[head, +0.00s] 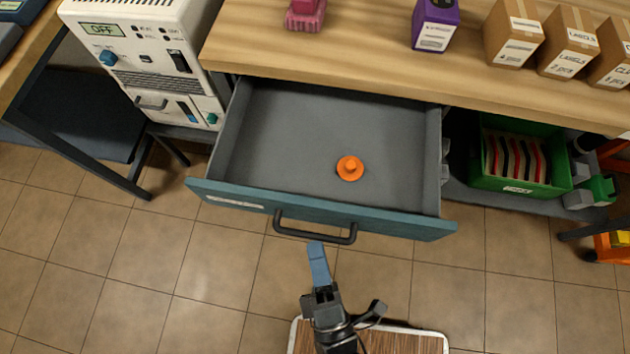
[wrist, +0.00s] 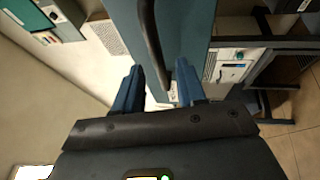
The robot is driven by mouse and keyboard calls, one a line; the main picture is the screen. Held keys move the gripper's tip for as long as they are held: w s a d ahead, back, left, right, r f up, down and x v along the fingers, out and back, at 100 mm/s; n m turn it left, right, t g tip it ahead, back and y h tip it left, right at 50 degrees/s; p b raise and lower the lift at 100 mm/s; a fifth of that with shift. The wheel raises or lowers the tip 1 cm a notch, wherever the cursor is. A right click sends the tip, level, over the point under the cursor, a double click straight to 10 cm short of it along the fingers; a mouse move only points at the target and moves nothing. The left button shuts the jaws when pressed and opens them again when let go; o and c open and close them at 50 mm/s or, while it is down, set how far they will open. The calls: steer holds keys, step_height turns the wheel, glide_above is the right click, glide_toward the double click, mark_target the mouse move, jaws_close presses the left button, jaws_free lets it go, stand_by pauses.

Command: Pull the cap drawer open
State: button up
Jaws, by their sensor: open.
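The cap drawer (head: 330,215) has a teal front and grey inside, and it stands pulled well out from under the wooden worktop. An orange cap (head: 350,168) lies on its floor, right of the middle. The dark bar handle (head: 315,232) runs along the drawer front. My gripper (head: 317,250) is just in front of the handle, its blue fingers pointing at it. In the wrist view my gripper (wrist: 159,75) is open, and the dark handle (wrist: 150,40) reaches down between the two blue fingers. Whether either finger touches the handle I cannot tell.
On the worktop (head: 370,75) stand a pink object (head: 305,14), a purple box (head: 435,25) and several cardboard boxes (head: 513,35). A white device (head: 140,45) reading OFF stands left of the drawer. A green bin (head: 515,185) sits on the shelf at right. The tiled floor before the drawer is mostly clear.

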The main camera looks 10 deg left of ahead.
steer(key=shift+b+v, duration=0.4)
steer(key=shift+v, duration=2.4)
